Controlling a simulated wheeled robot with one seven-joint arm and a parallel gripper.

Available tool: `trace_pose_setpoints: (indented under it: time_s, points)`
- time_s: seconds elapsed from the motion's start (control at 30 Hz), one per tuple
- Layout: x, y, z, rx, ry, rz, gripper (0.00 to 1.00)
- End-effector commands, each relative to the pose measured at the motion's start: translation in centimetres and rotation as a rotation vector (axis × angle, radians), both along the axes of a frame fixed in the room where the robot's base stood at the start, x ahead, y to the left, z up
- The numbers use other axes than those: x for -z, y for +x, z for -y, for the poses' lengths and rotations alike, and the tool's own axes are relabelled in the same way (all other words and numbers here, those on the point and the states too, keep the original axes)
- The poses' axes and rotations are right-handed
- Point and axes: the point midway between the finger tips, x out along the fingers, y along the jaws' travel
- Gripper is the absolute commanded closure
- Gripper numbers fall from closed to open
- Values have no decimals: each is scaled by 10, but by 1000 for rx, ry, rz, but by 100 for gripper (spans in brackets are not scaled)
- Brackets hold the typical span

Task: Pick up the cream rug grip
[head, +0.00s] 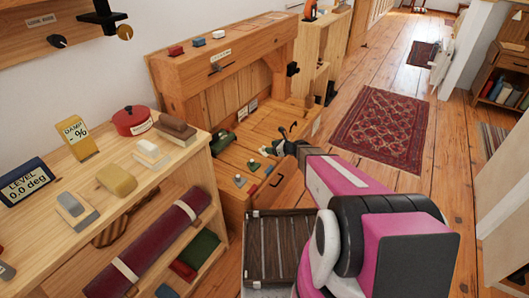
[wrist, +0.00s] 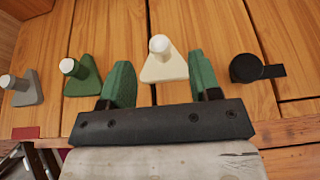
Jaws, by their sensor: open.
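The cream rug grip (wrist: 164,66) has a triangular base and a pale round knob, and stands on wooden planks in the wrist view. My gripper (wrist: 158,78) is open, with its two green fingers on either side of the grip's near part. I cannot tell whether they touch it; nothing is held. In the head view my gripper (head: 277,148) is low over the bench top, and the cream grip is too small there to make out clearly.
A green grip (wrist: 82,75) and a grey grip (wrist: 24,90) stand left of the cream one. A black round piece with a tab (wrist: 248,68) lies to its right. The head view shows a shelf (head: 150,186) with tools at left and a red rug (head: 385,128) on the floor.

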Motion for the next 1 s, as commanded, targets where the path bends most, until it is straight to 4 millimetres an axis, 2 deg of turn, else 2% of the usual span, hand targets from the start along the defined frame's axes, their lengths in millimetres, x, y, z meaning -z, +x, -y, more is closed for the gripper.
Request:
trace_pose_setpoints:
  time_s: [0.1, 0.37, 0.63, 0.9, 0.97, 1.0]
  points:
    - [8, 11, -14, -1, 0, 0, 43]
    - [15, 19, -27, -3, -1, 0, 43]
    - [30, 38, -55, -3, -1, 1, 43]
    - [31, 39, -58, -1, -1, 2, 43]
    - [31, 39, -58, -2, -1, 1, 59]
    - [31, 39, -58, -2, -1, 1, 72]
